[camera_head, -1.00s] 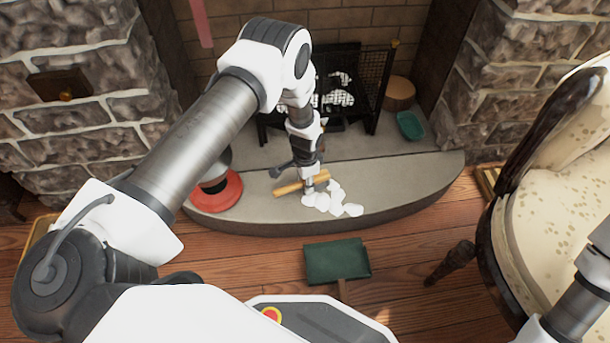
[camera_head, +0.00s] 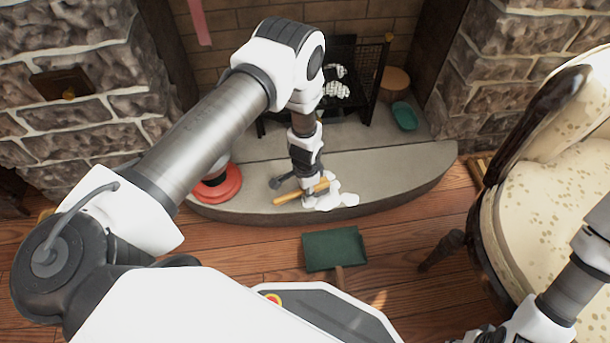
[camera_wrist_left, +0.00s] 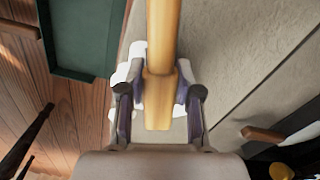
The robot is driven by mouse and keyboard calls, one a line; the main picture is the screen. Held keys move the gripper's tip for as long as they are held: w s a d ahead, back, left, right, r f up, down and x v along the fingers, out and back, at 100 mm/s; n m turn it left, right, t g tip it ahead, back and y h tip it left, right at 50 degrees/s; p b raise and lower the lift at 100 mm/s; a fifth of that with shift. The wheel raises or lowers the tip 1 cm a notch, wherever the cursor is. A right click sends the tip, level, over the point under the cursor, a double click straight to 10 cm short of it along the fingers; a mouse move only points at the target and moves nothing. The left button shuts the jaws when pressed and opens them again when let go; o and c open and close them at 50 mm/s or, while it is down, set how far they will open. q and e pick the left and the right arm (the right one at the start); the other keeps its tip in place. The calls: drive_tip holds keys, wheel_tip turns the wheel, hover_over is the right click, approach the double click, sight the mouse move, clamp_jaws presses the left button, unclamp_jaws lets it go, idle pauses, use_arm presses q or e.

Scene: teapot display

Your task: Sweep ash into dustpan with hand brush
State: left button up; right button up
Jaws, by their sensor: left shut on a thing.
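My left gripper (camera_head: 308,190) is shut on the wooden handle (camera_wrist_left: 162,45) of the hand brush, above the stone hearth. In the head view the handle (camera_head: 288,198) sticks out to the left of the fingers; the bristles cannot be made out. White ash (camera_head: 340,200) lies in a lumpy heap on the hearth, beside and partly behind the gripper. It also shows behind the fingers in the left wrist view (camera_wrist_left: 131,66). The green dustpan (camera_head: 335,250) lies on the wooden floor in front of the hearth, its handle toward me. It also appears at upper left in the wrist view (camera_wrist_left: 78,40).
The raised hearth (camera_head: 415,172) has a curved front edge. A red round object (camera_head: 222,190) stands at its left. A green dish (camera_head: 404,116) and a wood stump (camera_head: 394,80) are at the back right. A patterned chair (camera_head: 545,215) blocks the right side.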

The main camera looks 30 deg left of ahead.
use_arm(q)
drive_tip(key=shift+s+d+r+p, duration=0.15)
drive_tip(key=shift+s+d+p, duration=0.35)
drive_tip(key=shift+s, duration=0.25)
drive_tip(key=shift+s+d, duration=0.15)
drive_tip(key=shift+s, duration=0.1)
drive_tip(key=shift+s+d+p, duration=0.85)
drive_tip(key=shift+s+p, duration=0.2)
drive_tip(key=shift+p, duration=0.2)
wheel_tip(320, 180, up, 3)
drive_tip(key=p, duration=0.3)
drive_tip(key=shift+r, duration=0.15)
